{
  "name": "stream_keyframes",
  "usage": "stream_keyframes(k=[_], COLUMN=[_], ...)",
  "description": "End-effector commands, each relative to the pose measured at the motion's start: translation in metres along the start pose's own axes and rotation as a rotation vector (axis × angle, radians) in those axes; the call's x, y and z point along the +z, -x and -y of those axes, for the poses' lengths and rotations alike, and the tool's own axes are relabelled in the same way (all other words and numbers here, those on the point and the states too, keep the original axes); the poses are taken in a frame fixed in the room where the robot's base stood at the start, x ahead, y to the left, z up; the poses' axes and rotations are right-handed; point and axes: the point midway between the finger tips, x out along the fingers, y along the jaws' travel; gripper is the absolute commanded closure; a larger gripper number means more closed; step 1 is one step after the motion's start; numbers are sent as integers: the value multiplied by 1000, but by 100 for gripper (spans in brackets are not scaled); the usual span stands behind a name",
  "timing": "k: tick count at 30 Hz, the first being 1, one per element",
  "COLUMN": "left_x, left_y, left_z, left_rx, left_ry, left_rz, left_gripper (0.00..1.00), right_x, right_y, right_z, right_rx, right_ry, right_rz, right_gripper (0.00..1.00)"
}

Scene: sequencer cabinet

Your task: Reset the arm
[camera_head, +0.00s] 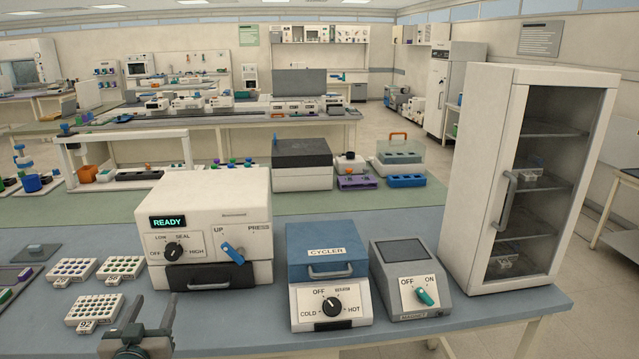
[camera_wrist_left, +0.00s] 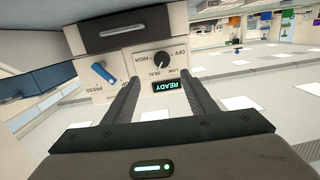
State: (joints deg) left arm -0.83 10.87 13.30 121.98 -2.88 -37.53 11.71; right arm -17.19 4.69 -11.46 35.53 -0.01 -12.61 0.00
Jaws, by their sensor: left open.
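My left gripper (camera_head: 147,318) shows at the bottom left of the head view, above the blue bench top, with its two fingers apart and nothing between them. In the left wrist view the open fingers (camera_wrist_left: 160,95) point at the front of the white sealer (camera_wrist_left: 185,45), which appears upside down there. The sealer (camera_head: 210,205) in the head view has a lit READY display, a dial and a blue PRESS lever. The gripper is in front and to the left of it, apart from it. My right gripper is not in view.
White well racks (camera_head: 93,310) sit on the bench left of the gripper. The cycler (camera_head: 328,265) and the magnet box (camera_head: 412,275) stand right of the sealer. A tall white cabinet (camera_head: 485,150) with a dark glass door stands at the bench's right end.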

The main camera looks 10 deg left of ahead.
Motion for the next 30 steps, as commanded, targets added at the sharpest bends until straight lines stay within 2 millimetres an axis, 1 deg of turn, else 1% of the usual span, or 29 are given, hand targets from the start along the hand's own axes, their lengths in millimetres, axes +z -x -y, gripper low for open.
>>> stream_keyframes(k=[2, 5, 8, 9, 11, 12, 14, 15, 17, 18, 21, 24, 30], left_x=[13, 39, 75, 92, 117, 134, 158, 173, 194, 206, 227, 240, 256], left_y=[7, 22, 48, 61, 85, 102, 130, 150, 180, 200, 242, 275, 327], left_z=[-6, -17, -32, -38, -48, -55, -64, -70, -78, -83, -91, -96, -103], left_rx=[8, 27, 53, 66, 88, 104, 129, 147, 175, 192, 230, 259, 308], left_ry=[-7, -26, -52, -65, -87, -101, -125, -140, -162, -176, -204, -226, -259], left_rz=[36, 114, 225, 279, 363, 422, 512, 571, 659, 714, 825, 908, 1031], left_gripper=[48, 48, 48, 48, 48, 48, 48, 48, 48, 48, 48, 48, 48], right_x=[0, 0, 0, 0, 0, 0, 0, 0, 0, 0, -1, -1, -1], right_y=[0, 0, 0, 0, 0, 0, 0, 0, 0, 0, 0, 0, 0], right_z=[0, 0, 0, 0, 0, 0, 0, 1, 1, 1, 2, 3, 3], right_rx=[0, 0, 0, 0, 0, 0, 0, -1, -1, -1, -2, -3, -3], right_ry=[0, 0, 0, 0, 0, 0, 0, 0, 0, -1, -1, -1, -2], right_rz=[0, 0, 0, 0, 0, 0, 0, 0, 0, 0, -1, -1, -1], right_gripper=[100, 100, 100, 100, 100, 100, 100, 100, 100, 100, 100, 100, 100])
